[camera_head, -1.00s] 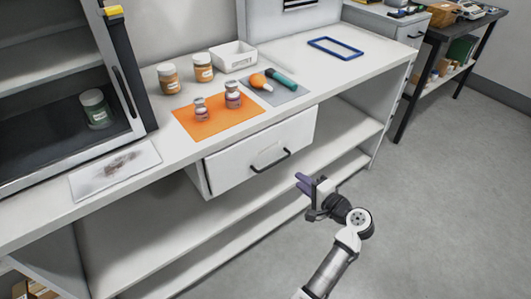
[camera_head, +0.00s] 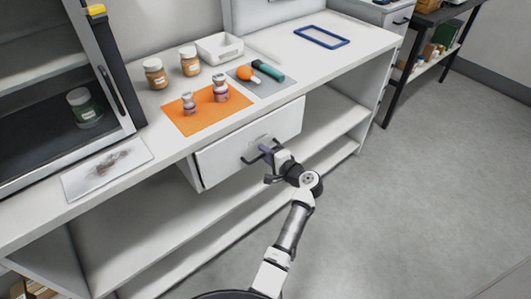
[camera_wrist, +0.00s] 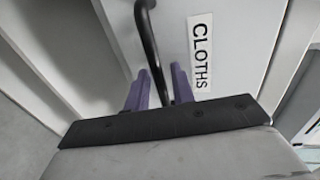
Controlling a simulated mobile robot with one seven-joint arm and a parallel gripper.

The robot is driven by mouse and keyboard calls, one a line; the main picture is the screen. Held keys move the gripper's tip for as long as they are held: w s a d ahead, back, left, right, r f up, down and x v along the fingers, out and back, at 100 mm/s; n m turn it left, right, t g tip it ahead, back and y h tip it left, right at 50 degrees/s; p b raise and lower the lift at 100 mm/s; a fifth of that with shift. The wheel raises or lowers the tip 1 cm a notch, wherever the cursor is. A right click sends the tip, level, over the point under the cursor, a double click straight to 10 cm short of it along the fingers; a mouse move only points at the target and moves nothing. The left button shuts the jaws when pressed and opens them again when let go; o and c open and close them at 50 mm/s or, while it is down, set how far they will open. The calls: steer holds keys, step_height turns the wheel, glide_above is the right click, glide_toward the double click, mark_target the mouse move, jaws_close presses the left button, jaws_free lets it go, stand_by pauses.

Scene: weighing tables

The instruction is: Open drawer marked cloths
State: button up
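The white drawer (camera_head: 225,155) hangs under the worktop and looks closed. Its front carries a dark bar handle (camera_head: 252,160), with my gripper (camera_head: 268,154) at it. In the wrist view the CLOTHS label (camera_wrist: 202,55) is readable on the drawer front, beside the handle (camera_wrist: 151,45). The handle runs between the two purple fingers of my gripper (camera_wrist: 160,90). The fingers stand apart on either side of the bar, with narrow gaps showing, so the gripper looks open around it. The handle's lower end is hidden behind my gripper.
On the worktop (camera_head: 345,65), an orange mat (camera_head: 185,125) holds two small jars, and a grey mat (camera_head: 263,91) holds an orange item and a green-handled tool. Open shelves (camera_head: 190,225) lie below the drawer. The floor (camera_head: 430,190) to the right is clear.

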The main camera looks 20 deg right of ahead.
steer(key=shift+w, duration=0.1)
jaws_close()
stand_by(0.3)
